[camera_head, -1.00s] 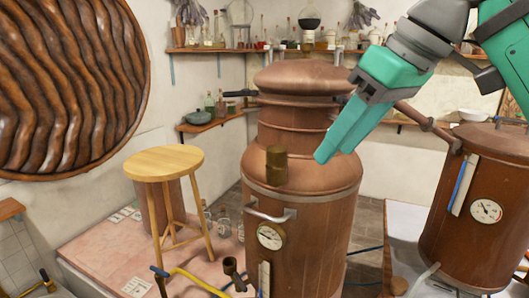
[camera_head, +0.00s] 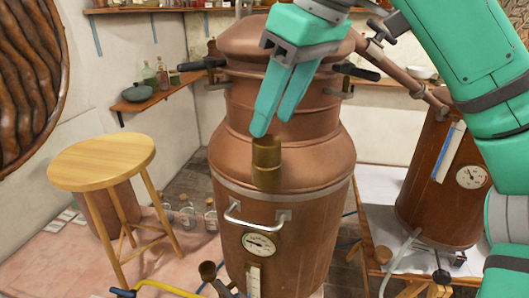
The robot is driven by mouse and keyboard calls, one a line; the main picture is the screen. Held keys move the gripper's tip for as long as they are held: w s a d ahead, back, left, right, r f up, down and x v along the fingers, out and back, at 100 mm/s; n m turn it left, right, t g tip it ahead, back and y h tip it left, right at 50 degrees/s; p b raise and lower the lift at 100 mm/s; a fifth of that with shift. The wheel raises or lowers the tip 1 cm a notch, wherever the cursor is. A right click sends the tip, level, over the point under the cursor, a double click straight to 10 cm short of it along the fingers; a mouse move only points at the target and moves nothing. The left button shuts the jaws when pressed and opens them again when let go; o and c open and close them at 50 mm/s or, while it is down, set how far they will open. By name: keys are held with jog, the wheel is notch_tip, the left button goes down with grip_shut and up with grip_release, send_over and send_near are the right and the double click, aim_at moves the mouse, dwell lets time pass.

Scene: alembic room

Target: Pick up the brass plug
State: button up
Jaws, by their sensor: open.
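The brass plug (camera_head: 266,163) is a short, dull brass cylinder, upright at the front of the copper still's (camera_head: 290,240) sloping shoulder. My gripper (camera_head: 276,120) has two teal fingers pointing down, just above the plug. The fingers are parted and hold nothing. The left fingertip overlaps the plug's top edge in the picture; I cannot tell whether it touches. The foot of the plug is hard to make out against the copper.
The still has a bar handle (camera_head: 257,220), a dial gauge (camera_head: 259,244) and black side handles (camera_head: 202,64). A wooden stool (camera_head: 104,160) stands left. A second copper vessel (camera_head: 440,190) stands right, joined by a pipe. Shelves with glassware line the walls.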

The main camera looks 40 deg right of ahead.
aim_at(266, 140)
jog(key=shift+w+f, duration=0.3)
jog(key=shift+f, duration=0.3)
jog(key=shift+s+x, duration=0.15)
jog(key=shift+x, duration=1.05)
jog(key=shift+s+x, duration=0.15)
jog(key=shift+x, duration=1.05)
jog(key=shift+f, duration=0.1)
jog(key=shift+w+a, duration=0.1)
jog(key=c, duration=0.9)
